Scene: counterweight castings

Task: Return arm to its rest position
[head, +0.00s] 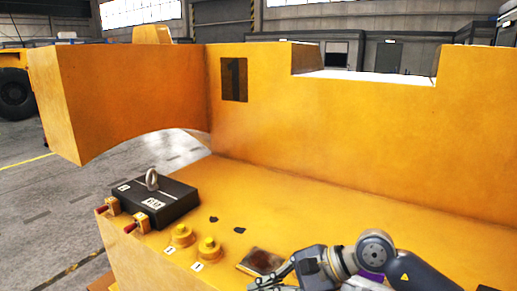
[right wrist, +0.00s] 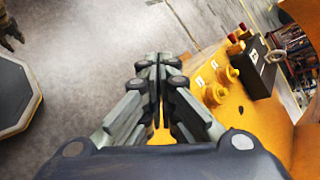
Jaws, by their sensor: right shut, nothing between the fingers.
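My right gripper (head: 262,279) is low in the head view, over the front edge of the yellow casting (head: 350,200), with its arm coming in from the right. In the right wrist view the right gripper (right wrist: 158,72) has its fingers together, with nothing between them. It is apart from the black box and yellow knobs. A dark claw-like part at the upper left of the right wrist view looks like my left gripper (right wrist: 10,28). It is cut off by the frame edge, and its fingers are unclear. The left arm does not show in the head view.
A black box (head: 160,205) with a metal ring stands on the casting's ledge, beside red-tipped fittings (head: 135,223). Two yellow knobs (head: 208,248) and a dark square plate (head: 261,262) are nearer my right gripper. Grey floor (head: 45,215) is open at left.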

